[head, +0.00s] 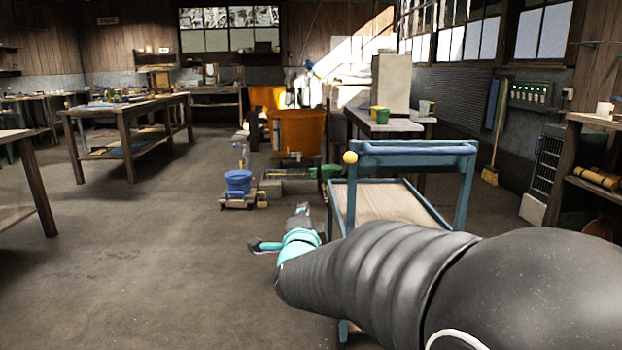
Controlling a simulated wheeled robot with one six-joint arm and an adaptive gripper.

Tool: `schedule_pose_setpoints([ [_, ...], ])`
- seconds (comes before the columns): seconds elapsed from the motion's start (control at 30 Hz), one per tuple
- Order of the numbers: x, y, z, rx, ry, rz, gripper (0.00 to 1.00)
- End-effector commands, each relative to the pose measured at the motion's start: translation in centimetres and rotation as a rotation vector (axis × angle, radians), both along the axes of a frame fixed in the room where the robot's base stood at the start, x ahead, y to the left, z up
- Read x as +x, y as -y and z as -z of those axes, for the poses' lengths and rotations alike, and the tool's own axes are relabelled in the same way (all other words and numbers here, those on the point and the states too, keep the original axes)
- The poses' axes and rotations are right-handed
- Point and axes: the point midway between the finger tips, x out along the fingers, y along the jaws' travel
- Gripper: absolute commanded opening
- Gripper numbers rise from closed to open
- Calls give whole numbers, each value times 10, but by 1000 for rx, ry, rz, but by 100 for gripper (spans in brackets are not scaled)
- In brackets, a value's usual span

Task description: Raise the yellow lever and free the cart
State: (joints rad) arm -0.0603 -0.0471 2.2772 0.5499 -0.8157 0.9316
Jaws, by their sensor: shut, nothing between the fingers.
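The cart (462,190) is a blue-teal frame with a padded blue handle bar and a wooden tray, right of centre in the head view. A yellow ball (349,157) sits at the top of its left post; it looks like the knob of the yellow lever. The lever's shaft cannot be made out. My gripper (281,229) is shut and empty, left of the cart and lower in the picture than the knob, apart from it. My dark arm hides the cart's lower front and most of its wheels.
An orange bin (297,133) and a low trolley with a blue bucket (237,181) stand beyond the cart. A table with a tall pale block (391,84) stands behind it. Shelving (575,150) is at the right. The floor (140,250) at the left is clear.

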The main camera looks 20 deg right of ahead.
Motion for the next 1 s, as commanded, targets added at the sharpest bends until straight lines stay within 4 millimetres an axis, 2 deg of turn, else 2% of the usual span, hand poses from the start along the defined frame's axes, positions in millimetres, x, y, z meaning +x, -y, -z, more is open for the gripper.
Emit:
schedule_pose_setpoints([
  [0.03, 8, 9, 6, 42, 67, 51, 0],
  [0.17, 14, 34, 9, 139, 277, 186, 0],
  [0.3, 6, 53, 16, 195, 501, 304, 0],
  [0.5, -11, 62, 27, 205, 734, 395, 0],
  [0.7, -21, 62, 30, 198, 826, 419, 0],
  [1.0, -21, 62, 29, 197, 830, 420, 0],
])
